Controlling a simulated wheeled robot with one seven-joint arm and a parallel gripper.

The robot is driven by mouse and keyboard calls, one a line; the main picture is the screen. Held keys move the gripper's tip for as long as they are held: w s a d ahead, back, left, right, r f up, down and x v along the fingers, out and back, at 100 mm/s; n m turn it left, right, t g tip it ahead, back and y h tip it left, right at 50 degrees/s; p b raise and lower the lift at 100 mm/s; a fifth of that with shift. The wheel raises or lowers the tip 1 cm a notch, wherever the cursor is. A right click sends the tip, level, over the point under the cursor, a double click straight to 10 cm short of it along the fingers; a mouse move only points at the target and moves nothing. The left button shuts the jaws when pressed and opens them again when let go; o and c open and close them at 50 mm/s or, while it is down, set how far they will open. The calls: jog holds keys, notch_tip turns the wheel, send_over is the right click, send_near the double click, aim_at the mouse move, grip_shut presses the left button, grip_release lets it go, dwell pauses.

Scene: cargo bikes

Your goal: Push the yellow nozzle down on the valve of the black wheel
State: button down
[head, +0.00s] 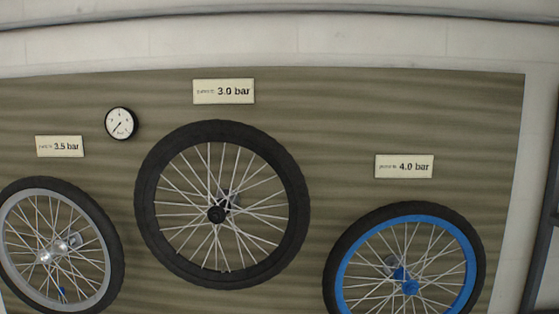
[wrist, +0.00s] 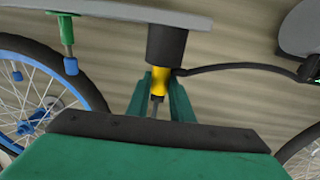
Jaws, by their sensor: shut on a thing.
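In the head view the black wheel (head: 217,214) hangs in the middle of the board, with a black rim and hub and pale spokes. I cannot make out its valve. My gripper (wrist: 160,88) shows only in the wrist view, its green fingers shut on the yellow nozzle (wrist: 160,79). The nozzle sits directly under a black cylinder (wrist: 167,45), and a thin grey stem shows below it between the fingers. I see no wheel valve at the nozzle.
A grey wheel (head: 62,247) is at left, a blue-rimmed wheel (head: 408,285) at right, with a gauge (head: 120,123) and pressure signs above. In the wrist view are a grey shelf (wrist: 120,10), a green holder with blue tip (wrist: 67,37), and a black hose (wrist: 235,67) running right.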

jog(key=c, duration=2.5)
grip_release()
jog(key=shift+r, duration=0.4)
jog(key=shift+c, duration=0.2)
jog(key=shift+r, duration=0.1)
jog(key=shift+a+r, duration=0.1)
jog(key=shift+r, duration=0.15)
jog(key=shift+s+r, duration=0.1)
jog(key=shift+r, duration=0.2)
jog(key=s, duration=1.2)
